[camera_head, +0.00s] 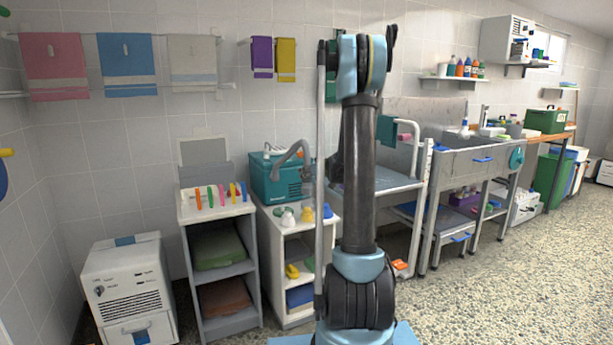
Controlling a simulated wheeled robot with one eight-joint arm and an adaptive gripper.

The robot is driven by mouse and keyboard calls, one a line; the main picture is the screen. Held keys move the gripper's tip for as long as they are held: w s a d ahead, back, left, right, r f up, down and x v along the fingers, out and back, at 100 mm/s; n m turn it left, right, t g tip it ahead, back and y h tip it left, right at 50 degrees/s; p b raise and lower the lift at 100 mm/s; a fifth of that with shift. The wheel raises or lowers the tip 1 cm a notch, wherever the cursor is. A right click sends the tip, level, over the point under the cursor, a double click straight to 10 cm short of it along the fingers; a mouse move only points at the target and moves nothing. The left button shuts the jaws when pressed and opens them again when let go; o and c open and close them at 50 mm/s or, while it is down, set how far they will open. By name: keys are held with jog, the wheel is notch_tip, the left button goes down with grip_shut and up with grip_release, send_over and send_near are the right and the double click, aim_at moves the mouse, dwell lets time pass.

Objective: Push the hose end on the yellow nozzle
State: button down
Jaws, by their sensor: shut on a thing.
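A grey hose (291,151) rises from the front of the teal machine (262,180), arches over and comes down to its hose end (307,174), which is in the air above the shelf top. The yellow nozzle (307,215) stands upright on that top, below the hose end and apart from it. My gripper (332,170) is mostly hidden behind my own arm and a thin upright pole. Only a dark part shows, level with the hose end. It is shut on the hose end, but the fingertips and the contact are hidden.
A white-green nozzle (287,218) stands left of the yellow one, and a blue nozzle (327,211) right of it, close by. A shelf unit with several coloured sticks (216,196) is to the left. A steel-topped table (397,183) stands to the right.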

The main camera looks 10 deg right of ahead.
aim_at(310, 191)
jog(key=shift+f, duration=3.55)
jog(key=shift+f, duration=1.25)
dwell(0.4)
jog(key=shift+r, duration=0.1)
